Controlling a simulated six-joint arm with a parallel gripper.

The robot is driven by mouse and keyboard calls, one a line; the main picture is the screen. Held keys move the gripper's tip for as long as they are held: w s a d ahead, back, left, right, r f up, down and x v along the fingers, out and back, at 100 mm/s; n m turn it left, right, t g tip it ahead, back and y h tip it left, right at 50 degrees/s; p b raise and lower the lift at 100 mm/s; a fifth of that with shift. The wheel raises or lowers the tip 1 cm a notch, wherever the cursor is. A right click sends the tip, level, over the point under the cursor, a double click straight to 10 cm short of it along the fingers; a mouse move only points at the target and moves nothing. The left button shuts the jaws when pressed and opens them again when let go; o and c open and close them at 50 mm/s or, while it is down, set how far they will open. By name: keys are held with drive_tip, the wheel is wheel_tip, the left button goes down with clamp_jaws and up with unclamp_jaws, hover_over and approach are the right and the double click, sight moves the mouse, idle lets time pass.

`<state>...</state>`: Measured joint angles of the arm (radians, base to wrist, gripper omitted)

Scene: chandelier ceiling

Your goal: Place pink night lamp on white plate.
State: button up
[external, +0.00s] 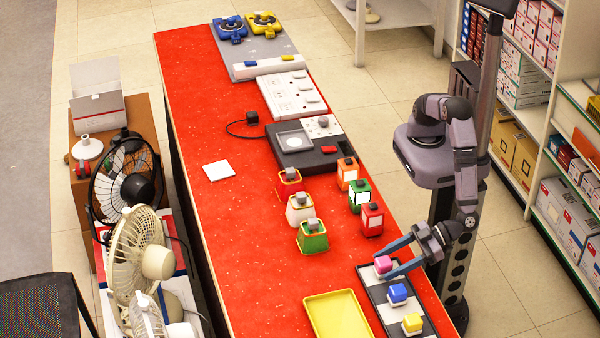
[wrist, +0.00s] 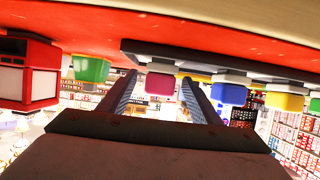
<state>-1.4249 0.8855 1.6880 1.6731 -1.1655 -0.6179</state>
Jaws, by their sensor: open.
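The pink night lamp (external: 382,264) is a small pink block-shaped lamp on the upper end of a black-and-white strip at the table's right edge. My gripper (external: 391,262) is open, low at the strip, with its fingers on either side of the pink lamp. In the wrist view, which looks upside down, the pink lamp (wrist: 160,83) shows between the two spread fingers of my gripper (wrist: 160,95). I cannot tell whether a finger touches it. The white plate (external: 218,170) is a flat white square, empty, on the red table left of centre.
Blue (external: 397,293) and yellow (external: 412,322) lamps stand on the same strip (external: 393,320). A yellow tray (external: 338,315) lies beside it. The red table (external: 240,250) is clear around the plate.

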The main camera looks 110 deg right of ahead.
sight(384, 260)
drive_tip(key=shift+x, duration=1.05)
drive_tip(key=c, duration=1.2)
drive_tip(key=shift+c, duration=0.2)
drive_tip(key=shift+r, duration=0.15)
wheel_tip(384, 260, up, 10)
drive_tip(key=shift+f+b, duration=0.1)
drive_tip(key=shift+b, duration=0.2)
